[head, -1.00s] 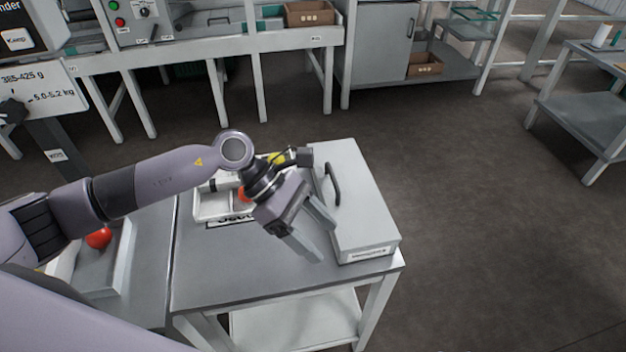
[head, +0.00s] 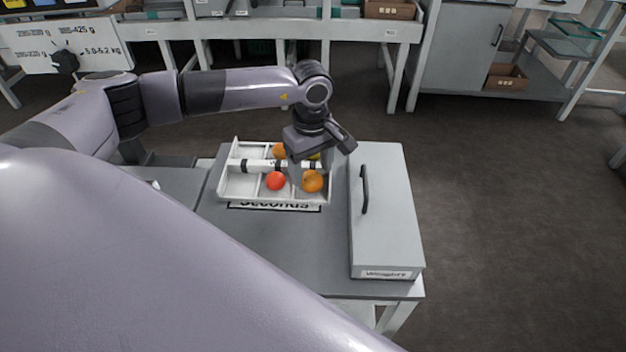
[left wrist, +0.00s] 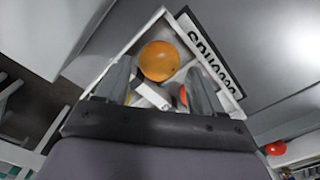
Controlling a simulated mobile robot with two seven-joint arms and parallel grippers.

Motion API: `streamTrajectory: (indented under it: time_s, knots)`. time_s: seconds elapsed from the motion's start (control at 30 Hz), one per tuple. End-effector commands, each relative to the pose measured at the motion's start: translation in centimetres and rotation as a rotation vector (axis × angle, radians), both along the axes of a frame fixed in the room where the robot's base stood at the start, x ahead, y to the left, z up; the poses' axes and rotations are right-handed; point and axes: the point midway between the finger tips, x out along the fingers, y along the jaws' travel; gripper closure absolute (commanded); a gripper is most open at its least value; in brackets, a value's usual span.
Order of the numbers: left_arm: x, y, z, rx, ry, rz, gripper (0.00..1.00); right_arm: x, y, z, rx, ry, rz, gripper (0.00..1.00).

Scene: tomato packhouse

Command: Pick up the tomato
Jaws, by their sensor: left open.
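A red tomato (head: 276,181) lies in the front of the white divided tray (head: 226,187). A round orange fruit (head: 313,181) lies to its right, and another orange one (head: 279,150) is in the back. My left gripper (head: 309,172) is open over the right part of the tray, pointing down. In the left wrist view, the front orange fruit (left wrist: 159,61) shows between the open fingers, with no grip on it visible. My right gripper is not in view.
A grey case (head: 385,225) with a black handle stands right of the tray. A "Seconds" label (head: 275,206) lies before the tray. A white bar with black bands (head: 258,166) lies in the tray.

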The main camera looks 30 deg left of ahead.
Motion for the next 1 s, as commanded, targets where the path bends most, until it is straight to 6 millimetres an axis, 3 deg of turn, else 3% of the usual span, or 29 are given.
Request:
streamTrajectory:
  time_s: [0.2, 0.43, 0.5, 0.53, 1.0]
  knots:
    - [0.0, 0.0, -2.4, -0.001, 0.001, 0.001, 0.32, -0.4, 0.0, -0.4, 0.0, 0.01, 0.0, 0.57]
    - [0.0, 0.0, -2.5, -0.001, -0.001, 0.001, 0.32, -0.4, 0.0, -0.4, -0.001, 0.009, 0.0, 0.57]
    - [0.0, 0.0, -2.5, -0.002, 0.0, 0.001, 0.55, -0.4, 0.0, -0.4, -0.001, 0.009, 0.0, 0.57]
    - [0.0, 0.0, -2.5, -0.002, 0.0, 0.001, 0.6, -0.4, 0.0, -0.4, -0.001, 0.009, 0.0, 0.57]
    - [0.1, 0.0, -1.6, -0.002, -0.003, 0.001, 0.6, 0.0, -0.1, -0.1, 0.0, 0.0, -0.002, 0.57]
